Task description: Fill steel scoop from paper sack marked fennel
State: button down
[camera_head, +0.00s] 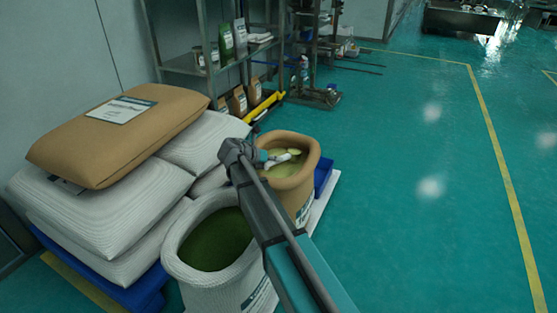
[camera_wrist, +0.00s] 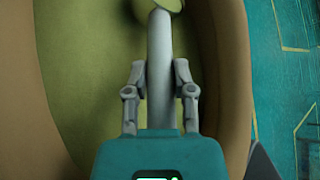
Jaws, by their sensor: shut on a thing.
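My gripper (camera_head: 274,158) reaches over the open brown paper sack (camera_head: 301,200) in the head view. Its label is too small to read. The sack holds pale green contents (camera_wrist: 90,70), and its brown wall (camera_wrist: 228,80) shows at the right in the wrist view. My gripper (camera_wrist: 160,72) is shut on the grey handle of the steel scoop (camera_wrist: 160,45), with one finger on each side. The scoop's far end carries a light green material at the top edge of the wrist view. In the head view the scoop (camera_head: 285,158) is inside the sack's mouth; its bowl is only partly seen.
An open white woven sack (camera_head: 250,285) with dark green contents stands in front, beside my arm. A closed brown sack (camera_head: 150,130) lies on stacked white sacks (camera_head: 100,205) at left. A metal shelf (camera_head: 183,65) stands behind. The floor at right is clear.

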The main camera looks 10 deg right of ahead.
jog(key=shift+s+a, duration=0.3)
jog(key=shift+a, duration=0.05)
jog(key=shift+r, duration=0.15)
dwell(0.4)
notch_tip(320, 180, up, 17)
jog(key=p, duration=1.7)
dwell(0.8)
dwell(0.5)
